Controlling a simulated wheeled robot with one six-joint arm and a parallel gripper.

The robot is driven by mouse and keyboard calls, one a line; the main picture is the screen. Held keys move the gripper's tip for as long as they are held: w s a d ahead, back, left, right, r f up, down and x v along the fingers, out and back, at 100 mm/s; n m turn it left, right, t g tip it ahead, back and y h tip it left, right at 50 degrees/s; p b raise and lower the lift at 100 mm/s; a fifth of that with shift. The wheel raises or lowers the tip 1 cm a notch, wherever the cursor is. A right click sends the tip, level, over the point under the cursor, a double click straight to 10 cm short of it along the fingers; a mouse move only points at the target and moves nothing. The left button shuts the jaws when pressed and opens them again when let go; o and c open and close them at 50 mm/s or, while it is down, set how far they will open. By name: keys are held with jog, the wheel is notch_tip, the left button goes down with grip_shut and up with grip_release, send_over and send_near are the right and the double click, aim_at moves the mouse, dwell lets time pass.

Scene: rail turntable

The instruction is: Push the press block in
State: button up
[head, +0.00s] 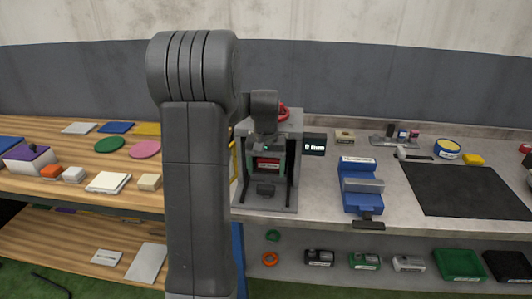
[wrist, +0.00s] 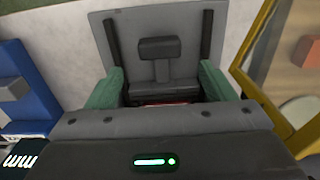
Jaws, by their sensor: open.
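The press (head: 288,207) is a grey frame with two dark posts, standing on the bench behind my arm. Its red press block (head: 267,164), with a pale label, shows low inside the frame. In the wrist view only a thin red strip of the block (wrist: 165,104) shows; the dark gripper body hides the rest. My gripper (head: 268,158) is open, with its green fingers apart on either side of the red block as seen. The fingers also show in the wrist view (wrist: 161,76), with nothing held between them. Contact with the block cannot be told.
A small display (head: 314,147) beside the press reads 0 mm. A blue vise (head: 358,190) stands to its right, and a dark mat (head: 465,190) lies further right. A wooden table (head: 60,150) with several items is at left. A yellow frame (wrist: 268,75) stands close beside the press.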

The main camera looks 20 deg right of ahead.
aim_at(266, 187)
notch_tip(266, 187, up, 7)
jog(key=shift+r, duration=0.15)
dwell(0.5)
notch_tip(266, 187, down, 14)
jog(key=shift+r, duration=0.25)
jog(key=shift+s+a+f, duration=0.1)
jog(key=shift+s+f, duration=0.05)
jog(key=shift+f, duration=0.15)
jog(key=shift+s+a, duration=0.15)
jog(key=shift+s, duration=0.15)
jog(key=shift+s+a+r, duration=0.15)
jog(key=shift+s+a, duration=0.1)
jog(key=shift+s, duration=0.1)
